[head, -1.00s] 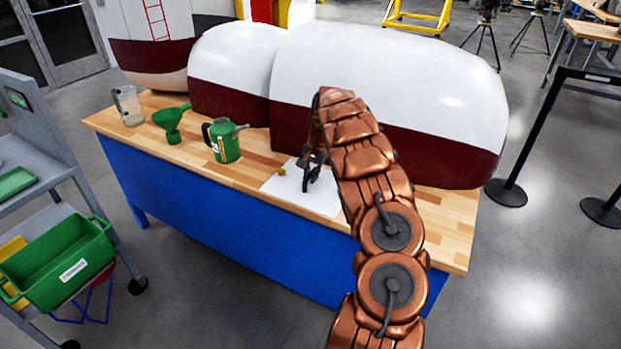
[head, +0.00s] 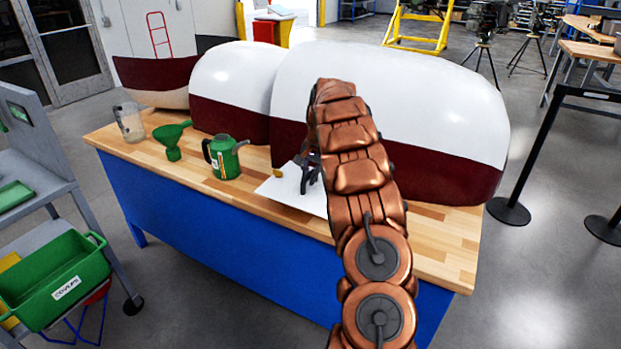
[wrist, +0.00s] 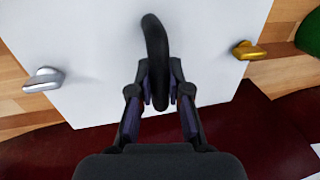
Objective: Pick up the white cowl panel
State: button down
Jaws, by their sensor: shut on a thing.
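The white cowl panel (head: 280,188) is a flat white sheet that appears a little above the wooden bench top in the head view, partly hidden by my arm. In the wrist view the panel (wrist: 90,50) shows a curved black handle (wrist: 156,55), a silver latch (wrist: 43,79) on the left and a gold latch (wrist: 248,50) on the right. My gripper (wrist: 160,100) is shut on the black handle. In the head view my gripper (head: 308,180) is small and dark, partly behind my arm.
On the bench (head: 190,170) stand a green oil can (head: 224,158), a green funnel (head: 171,138) and a clear jug (head: 129,122). Large white and dark red cowls (head: 400,100) fill its back. A cart with a green bin (head: 55,280) is at left.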

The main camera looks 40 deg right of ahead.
jog(key=s+a+b, duration=0.2)
jog(key=a, duration=0.7)
jog(key=s+a+b, duration=0.2)
jog(key=s+a, duration=0.1)
jog(key=a, duration=0.5)
jog(key=shift+s+a, duration=0.15)
jog(key=shift+a, duration=0.25)
jog(key=shift+r, duration=0.1)
jog(key=c, duration=1.7)
grip_release()
grip_shut()
